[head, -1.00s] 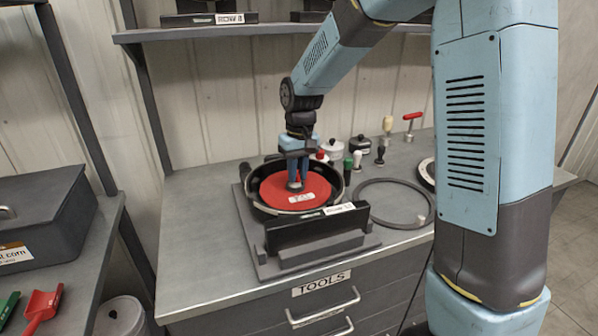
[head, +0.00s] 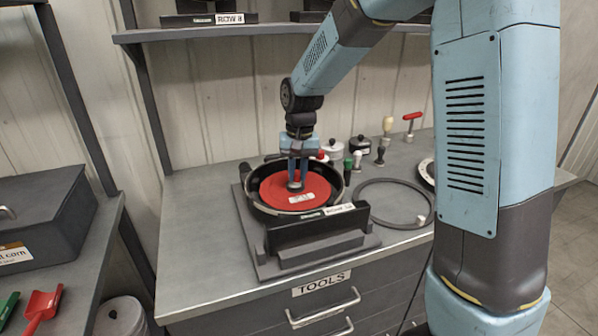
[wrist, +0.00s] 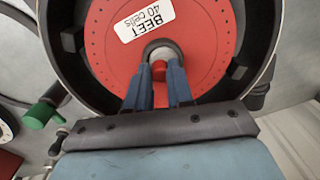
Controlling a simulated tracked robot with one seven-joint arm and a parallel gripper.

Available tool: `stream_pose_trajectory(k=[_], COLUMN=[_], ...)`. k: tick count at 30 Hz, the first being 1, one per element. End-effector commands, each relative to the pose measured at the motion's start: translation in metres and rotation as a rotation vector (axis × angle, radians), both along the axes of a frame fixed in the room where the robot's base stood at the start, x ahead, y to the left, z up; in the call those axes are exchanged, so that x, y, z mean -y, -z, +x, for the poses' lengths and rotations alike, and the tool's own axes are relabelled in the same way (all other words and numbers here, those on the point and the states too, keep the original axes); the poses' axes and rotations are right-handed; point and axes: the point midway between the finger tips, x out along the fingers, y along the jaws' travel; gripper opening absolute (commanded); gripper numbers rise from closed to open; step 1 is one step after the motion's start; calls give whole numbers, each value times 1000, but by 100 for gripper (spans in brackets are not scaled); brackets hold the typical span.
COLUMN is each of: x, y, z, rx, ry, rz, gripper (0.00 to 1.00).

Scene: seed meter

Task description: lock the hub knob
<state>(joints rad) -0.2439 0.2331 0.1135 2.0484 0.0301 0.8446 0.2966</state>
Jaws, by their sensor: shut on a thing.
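The red seed plate (head: 318,188) lies flat in the black round housing of the seed meter (head: 264,211). Its white label reads "BEET 40 cells" in the wrist view (wrist: 145,20). The hub knob, with a grey round top and a red part, stands at the plate's centre in the wrist view (wrist: 158,52). My gripper (head: 295,186) points down over the plate centre, its two blue fingers shut on the hub knob. In the wrist view the fingertips (wrist: 160,73) sit at either side of the knob and hide part of it.
A black holder (head: 315,228) with a white label stands in front of the housing. A grey ring (head: 392,224) lies to the right. Several small knobbed tools (head: 358,160) and lidded pots (head: 332,148) stand behind. Bare bench lies at left.

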Motion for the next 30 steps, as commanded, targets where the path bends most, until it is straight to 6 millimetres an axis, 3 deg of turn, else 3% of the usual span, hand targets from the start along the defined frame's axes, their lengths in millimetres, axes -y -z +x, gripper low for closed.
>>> stream_pose_trajectory(k=[4,5,12,23,30], x=[1,1,1,0,2], y=[-1,-1,0,-5,-41], z=[2,2,1,0,1], rx=[5,5,2,0,3], ry=[2,2,0,-1,-1], rz=[0,0,0,0,1], gripper=[0,22,45,47,47])
